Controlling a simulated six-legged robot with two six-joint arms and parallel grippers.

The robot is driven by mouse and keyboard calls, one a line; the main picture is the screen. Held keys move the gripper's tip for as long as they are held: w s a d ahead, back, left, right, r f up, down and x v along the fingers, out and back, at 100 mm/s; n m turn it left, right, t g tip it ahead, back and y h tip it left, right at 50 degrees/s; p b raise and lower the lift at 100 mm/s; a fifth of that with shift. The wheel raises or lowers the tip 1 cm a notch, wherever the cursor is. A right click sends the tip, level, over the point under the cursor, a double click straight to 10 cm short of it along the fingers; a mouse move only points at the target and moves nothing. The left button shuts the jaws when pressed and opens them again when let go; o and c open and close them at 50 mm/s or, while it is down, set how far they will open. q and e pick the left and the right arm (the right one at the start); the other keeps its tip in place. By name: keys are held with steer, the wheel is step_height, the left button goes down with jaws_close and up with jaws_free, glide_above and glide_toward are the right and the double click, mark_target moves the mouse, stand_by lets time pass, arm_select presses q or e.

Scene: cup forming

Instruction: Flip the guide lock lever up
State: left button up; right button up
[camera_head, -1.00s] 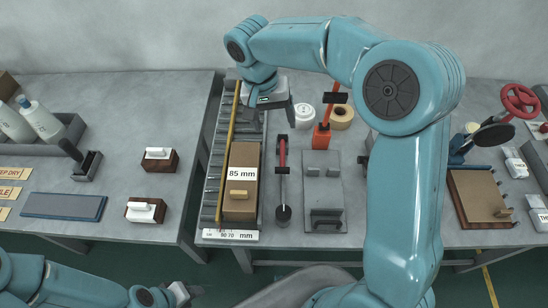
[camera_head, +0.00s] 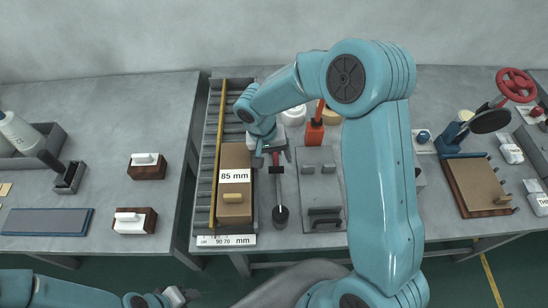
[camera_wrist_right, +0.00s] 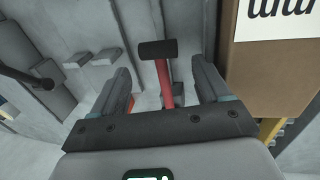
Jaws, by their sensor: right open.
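The red lever (camera_head: 277,170) with a black handle, which I take as the guide lock lever, stands just right of the brown "85 mm" box (camera_head: 235,158). A black round end (camera_head: 280,216) lies at the front of its long mount. My right gripper (camera_head: 272,152) is at the lever's far end. In the right wrist view, the red shaft (camera_wrist_right: 163,88) and black crossbar (camera_wrist_right: 158,49) show between the open fingers of my right gripper (camera_wrist_right: 160,88). I cannot tell whether they touch. My left gripper (camera_head: 178,297) is at the bottom left, far from the lever; its jaws are unclear.
The box sits on a roller conveyor (camera_head: 209,150) beside a yellow guide rail (camera_head: 219,140), with a scale strip (camera_head: 226,240) in front.

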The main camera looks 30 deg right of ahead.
steer(key=shift+s+d+f, duration=0.1)
steer(key=shift+f, duration=0.45)
steer(key=shift+d+f, duration=0.15)
steer(key=shift+f, duration=0.45)
steer(key=shift+c, duration=0.2)
